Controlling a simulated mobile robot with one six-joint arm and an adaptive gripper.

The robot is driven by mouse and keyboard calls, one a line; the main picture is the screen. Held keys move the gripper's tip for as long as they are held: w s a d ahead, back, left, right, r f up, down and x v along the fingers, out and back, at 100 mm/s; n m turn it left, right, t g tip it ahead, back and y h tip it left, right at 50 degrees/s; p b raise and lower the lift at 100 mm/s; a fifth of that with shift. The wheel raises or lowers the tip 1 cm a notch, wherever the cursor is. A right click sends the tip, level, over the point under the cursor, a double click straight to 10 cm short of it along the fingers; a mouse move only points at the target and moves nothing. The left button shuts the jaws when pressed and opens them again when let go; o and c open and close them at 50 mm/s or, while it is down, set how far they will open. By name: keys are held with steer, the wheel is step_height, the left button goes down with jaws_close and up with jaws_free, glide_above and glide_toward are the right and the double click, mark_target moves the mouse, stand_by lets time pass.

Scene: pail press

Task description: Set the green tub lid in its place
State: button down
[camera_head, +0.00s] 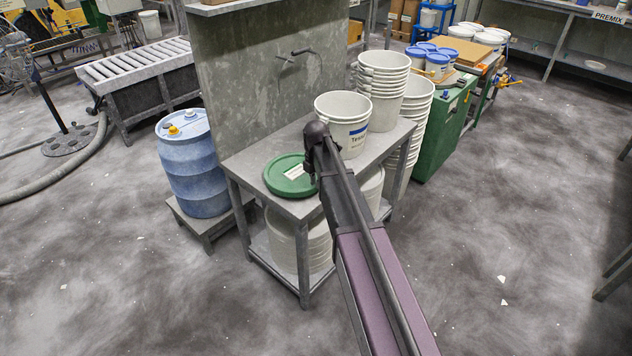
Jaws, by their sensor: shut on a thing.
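The green tub lid (285,183) is round and flat with a white label on top. It is at the left front of the grey metal table, level; I cannot tell whether it rests on the top or is just above it. My gripper (309,178) is at the lid's right edge, shut on it; my arm partly hides the fingers. An open white tub (341,108) with a blue-banded label stands upright on the table, behind and right of the lid. My arm covers part of its lower front.
The grey table (238,163) has a tall panel (240,75) behind it. Stacked white pails (385,75) stand at the back right, with another stack beside them. A blue drum (190,170) is on a low stand to the left. The foreground floor is open.

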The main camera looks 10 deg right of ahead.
steer(key=shift+r+p, duration=1.75)
steer(key=shift+r, duration=0.2)
steer(key=shift+r, duration=0.1)
step_height(320, 180, up, 16)
steer(key=p, duration=1.6)
steer(key=shift+f, duration=0.2)
steer(key=shift+w+d, duration=0.1)
stand_by(0.6)
